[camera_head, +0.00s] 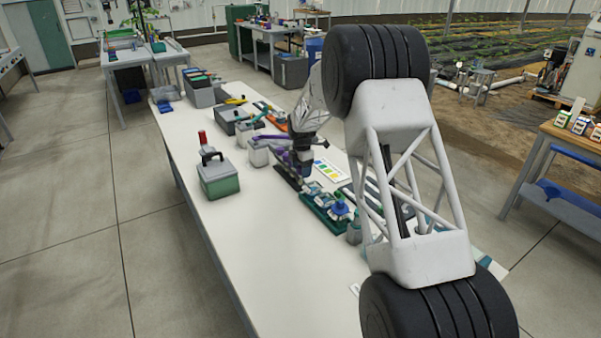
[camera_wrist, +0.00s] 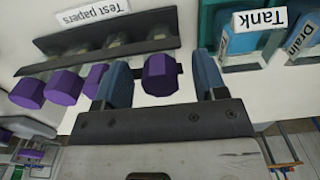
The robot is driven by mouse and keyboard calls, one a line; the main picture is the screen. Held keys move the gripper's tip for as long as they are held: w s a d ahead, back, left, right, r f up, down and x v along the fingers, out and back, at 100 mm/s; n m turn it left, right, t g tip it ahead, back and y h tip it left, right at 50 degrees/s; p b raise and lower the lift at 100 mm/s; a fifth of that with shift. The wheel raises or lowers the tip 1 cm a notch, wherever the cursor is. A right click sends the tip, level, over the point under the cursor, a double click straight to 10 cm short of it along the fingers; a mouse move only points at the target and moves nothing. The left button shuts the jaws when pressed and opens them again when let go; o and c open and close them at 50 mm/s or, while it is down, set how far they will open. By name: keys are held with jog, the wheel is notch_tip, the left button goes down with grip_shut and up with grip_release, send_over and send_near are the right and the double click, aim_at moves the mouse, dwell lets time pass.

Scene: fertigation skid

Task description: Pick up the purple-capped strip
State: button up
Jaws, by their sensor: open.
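My gripper (camera_wrist: 161,65) is open, its two blue-grey fingers apart. One purple-capped strip (camera_wrist: 160,77) shows between them in the wrist view, with a gap visible on each side of its cap. More purple caps (camera_wrist: 63,87) stand in a row to the left, outside the left finger. Beside them is a dark rack (camera_wrist: 150,23) with a white "Test papers" label (camera_wrist: 92,12). In the head view my gripper (camera_head: 301,172) is low over the white bench, close to the rack; my arm hides part of this area.
Blue containers labelled "Tank" (camera_wrist: 238,42) and "Drain" (camera_wrist: 302,38) sit right of the fingers in the wrist view. In the head view, a green-and-grey caddy (camera_head: 219,178) stands left, a teal tray (camera_head: 326,212) nearer. The bench's (camera_head: 250,240) near left part is clear.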

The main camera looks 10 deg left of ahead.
jog(key=c, duration=1)
jog(key=shift+r, duration=0.1)
jog(key=shift+r, duration=4.95)
jog(key=shift+d, duration=0.1)
jog(key=s+d+f, duration=0.1)
jog(key=s+d, duration=1)
jog(key=s, duration=0.1)
jog(key=shift+d+f, duration=0.3)
jog(key=shift+d, duration=0.1)
